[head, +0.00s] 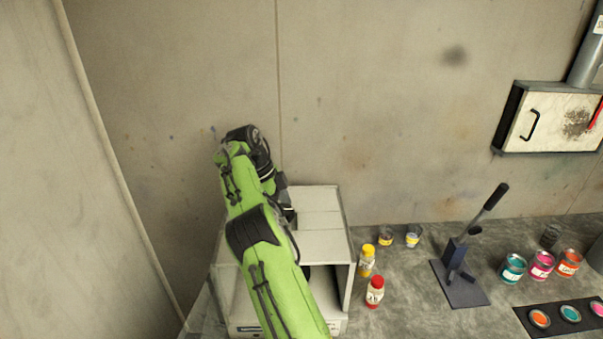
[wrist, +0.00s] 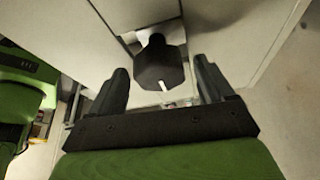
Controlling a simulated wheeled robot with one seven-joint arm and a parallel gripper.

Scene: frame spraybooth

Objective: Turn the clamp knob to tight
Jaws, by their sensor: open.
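The clamp knob (wrist: 158,62) is black and faceted, with a white pointer mark at its lower edge. In the wrist view it sits between and just beyond the fingertips of my gripper (wrist: 160,75). The two dark fingers stand apart on either side of it, with a gap at each side. In the head view my green arm reaches over the white booth (head: 320,207), and the arm hides the knob and the fingers there. The booth's pale panels also show around the knob in the wrist view (wrist: 245,35).
A yellow-capped bottle (head: 367,262) and a red-capped bottle (head: 375,293) stand right of the booth. A lever press (head: 459,270) and several paint cans (head: 541,265) are farther right. A concrete wall (head: 380,100) rises close behind the booth.

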